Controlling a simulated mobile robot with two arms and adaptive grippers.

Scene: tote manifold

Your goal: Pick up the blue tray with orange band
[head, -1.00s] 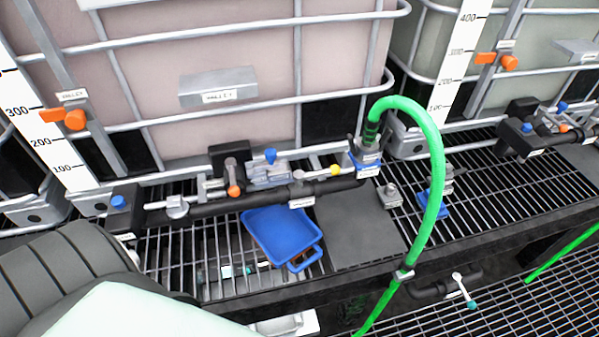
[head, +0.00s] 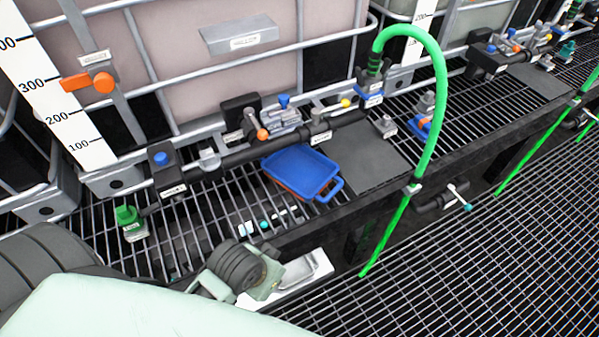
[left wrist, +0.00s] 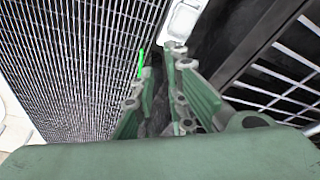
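The blue tray (head: 298,168) lies on the black grating below the pipe manifold in the head view, with its looped handle toward the front right. An orange strip (head: 284,187) shows along its lower left edge. My left arm comes in from the lower left, and its wrist is in front of and below the tray, apart from it. In the left wrist view my left gripper (left wrist: 159,68) has its two green fingers apart, with nothing seen held between them. The tray is not seen in that view. My right gripper is not in view.
A black pipe with valves (head: 250,150) runs just behind the tray. A green hose (head: 437,110) arches to the right and hangs over the front edge. A dark flat plate (head: 365,160) lies right of the tray. A green fitting (head: 129,222) stands at left.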

